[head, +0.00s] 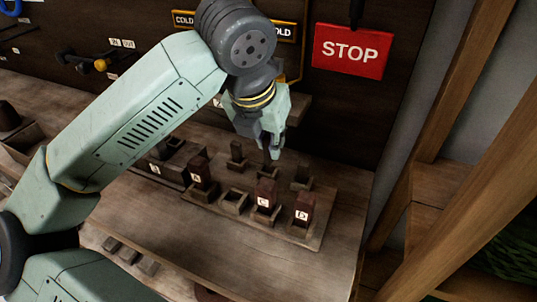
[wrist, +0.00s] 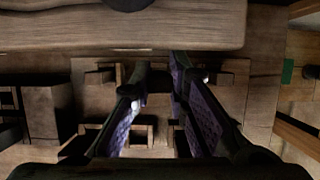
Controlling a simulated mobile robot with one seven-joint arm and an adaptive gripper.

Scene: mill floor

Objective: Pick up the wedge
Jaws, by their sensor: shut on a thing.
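My gripper (head: 272,147) points down over the back row of the wooden board on the bench. It is shut on a small dark piece, which looks like the wedge (head: 267,159). In the wrist view the wedge (wrist: 159,80) shows as a dark shape between the two purple-padded fingers (wrist: 158,90). Its lower part is over or in a small wooden socket; I cannot tell whether it is clear of it. Its full shape is mostly hidden by the fingers.
The board (head: 311,240) holds dark blocks marked A (head: 198,172), C (head: 266,193) and D (head: 303,208), plus an empty socket (head: 234,203). Two unmarked dark pieces flank my gripper. A STOP sign (head: 352,51) hangs behind.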

